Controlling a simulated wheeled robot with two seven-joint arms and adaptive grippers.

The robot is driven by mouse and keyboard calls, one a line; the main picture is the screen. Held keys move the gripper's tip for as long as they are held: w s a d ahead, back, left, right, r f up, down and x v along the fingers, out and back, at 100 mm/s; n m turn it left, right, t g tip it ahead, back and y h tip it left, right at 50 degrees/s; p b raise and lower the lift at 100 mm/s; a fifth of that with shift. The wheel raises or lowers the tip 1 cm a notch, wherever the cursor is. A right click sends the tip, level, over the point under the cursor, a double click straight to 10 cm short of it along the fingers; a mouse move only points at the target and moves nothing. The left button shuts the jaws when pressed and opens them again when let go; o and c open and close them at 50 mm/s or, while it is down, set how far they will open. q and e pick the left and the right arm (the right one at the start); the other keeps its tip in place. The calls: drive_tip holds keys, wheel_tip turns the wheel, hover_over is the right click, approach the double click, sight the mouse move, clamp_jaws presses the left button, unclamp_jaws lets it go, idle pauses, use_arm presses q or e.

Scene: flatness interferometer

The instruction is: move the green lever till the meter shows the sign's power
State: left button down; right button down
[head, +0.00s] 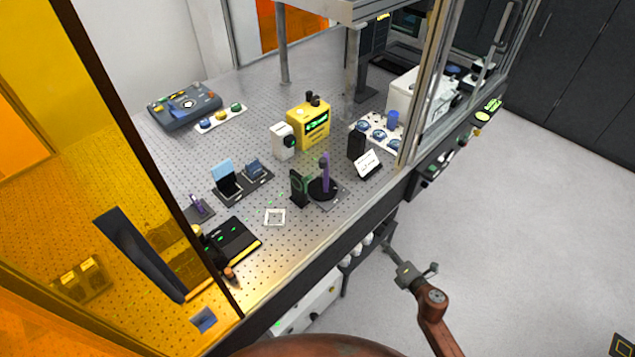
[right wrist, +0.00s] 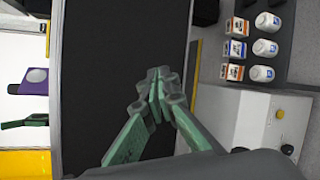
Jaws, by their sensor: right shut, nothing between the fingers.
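The meter (head: 316,122) is a yellow box with a lit green display; its reading is too small to make out. The sign (head: 368,163) is a small white card on a dark stand near the table's front edge; I cannot read it. A black mount with green on it (head: 299,188) stands left of a purple post (head: 325,172) on a round black base. A green lever-like part (right wrist: 25,122) and a purple part (right wrist: 33,80) show at the left of the right wrist view. My right gripper (head: 388,249) is shut and empty, outside the table's front edge, apart from everything. It also shows in the wrist view (right wrist: 158,90).
The perforated metal table (head: 262,298) holds several other instruments. A metal frame post (head: 425,100) rises at its right front. An amber panel (head: 60,130) covers the left. Small bottles (right wrist: 264,46) and boxes stand on a lower shelf.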

drive_tip(key=a+r+n+y+p, duration=0.15)
drive_tip(key=a+r+n, duration=0.25)
drive_tip(key=r, duration=0.4)
drive_tip(key=a+r+n+y, duration=0.2)
drive_tip(key=a+r+n, duration=0.3)
drive_tip(key=r, duration=0.3)
drive_tip(key=n+g+y+p, duration=0.25)
drive_tip(key=n+p, duration=0.25)
drive_tip(key=n, duration=0.3)
approach(306, 179)
drive_tip(key=w+a+f, duration=0.3)
drive_tip(key=w, duration=0.1)
drive_tip(key=shift+w+a+r+t, duration=0.15)
drive_tip(key=shift+w+a+t, duration=0.15)
drive_tip(key=shift+a+t, duration=0.15)
drive_tip(key=shift+d, duration=0.1)
